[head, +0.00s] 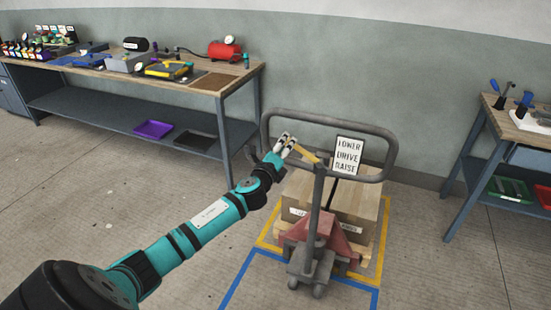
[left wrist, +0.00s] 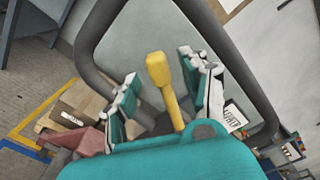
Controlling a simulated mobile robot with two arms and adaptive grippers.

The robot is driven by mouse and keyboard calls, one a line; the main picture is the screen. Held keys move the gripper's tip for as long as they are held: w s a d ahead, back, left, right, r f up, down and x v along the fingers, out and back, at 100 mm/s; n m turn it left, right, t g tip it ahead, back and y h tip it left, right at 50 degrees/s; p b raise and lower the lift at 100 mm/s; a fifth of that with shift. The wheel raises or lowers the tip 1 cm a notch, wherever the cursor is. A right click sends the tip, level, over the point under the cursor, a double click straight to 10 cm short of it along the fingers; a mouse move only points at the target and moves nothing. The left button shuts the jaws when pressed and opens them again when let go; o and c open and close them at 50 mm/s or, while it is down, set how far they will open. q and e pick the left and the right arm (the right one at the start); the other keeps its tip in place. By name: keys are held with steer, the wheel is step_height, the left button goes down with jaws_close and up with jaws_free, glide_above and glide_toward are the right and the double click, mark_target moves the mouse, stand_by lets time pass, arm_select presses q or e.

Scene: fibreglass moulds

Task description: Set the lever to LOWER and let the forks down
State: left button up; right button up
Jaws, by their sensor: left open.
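A pallet truck with a grey loop handle (head: 378,131) and a red body (head: 297,228) stands in the middle of the head view. Its yellow lever (head: 304,153) sits inside the loop, beside a sign (head: 347,154) reading LOWER, DRIVE, RAISE. In the left wrist view the lever (left wrist: 160,75) stands between the two fingers of my left gripper (left wrist: 155,95), with gaps on both sides. My left gripper (head: 284,145) is open at the lever. The forks are hidden under the load. My right gripper is not in view.
A cardboard box (head: 355,200) on a pallet rests on the truck, within yellow and blue floor lines (head: 240,281). A workbench (head: 215,83) with tools stands at the back left, another bench (head: 519,131) at the right.

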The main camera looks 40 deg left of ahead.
arm_select(q)
steer(key=v, duration=1)
steer(key=s+f+n+g, duration=0.3)
steer(key=s+f, duration=0.2)
steer(key=f, duration=0.8)
steer(key=s+f+n+g+h, duration=0.1)
steer(key=s+f+n+g, duration=0.25)
steer(key=f, duration=0.85)
steer(key=s+f+n+g, duration=0.25)
steer(key=s+f, duration=0.25)
steer(key=f, duration=0.8)
steer(key=s+d+f+n+g+h, duration=0.1)
steer(key=s+d+f+n+g, duration=0.2)
steer(key=s+f, duration=0.55)
steer(key=s+d+f+n+g+h, duration=0.1)
steer(key=s+d+f+n, duration=0.1)
steer(key=s+d+f, duration=0.6)
steer(key=s+d+f+n+g, duration=0.1)
steer(key=s+d+f+n, duration=0.1)
steer(key=s, duration=0.7)
steer(key=s+d+f+n+g+h, duration=0.1)
steer(key=s+d+f+n+g, duration=0.1)
steer(key=s, duration=0.8)
steer(key=shift+d+f+n, duration=0.3)
steer(key=shift+d+f, duration=0.1)
steer(key=shift+d, duration=0.4)
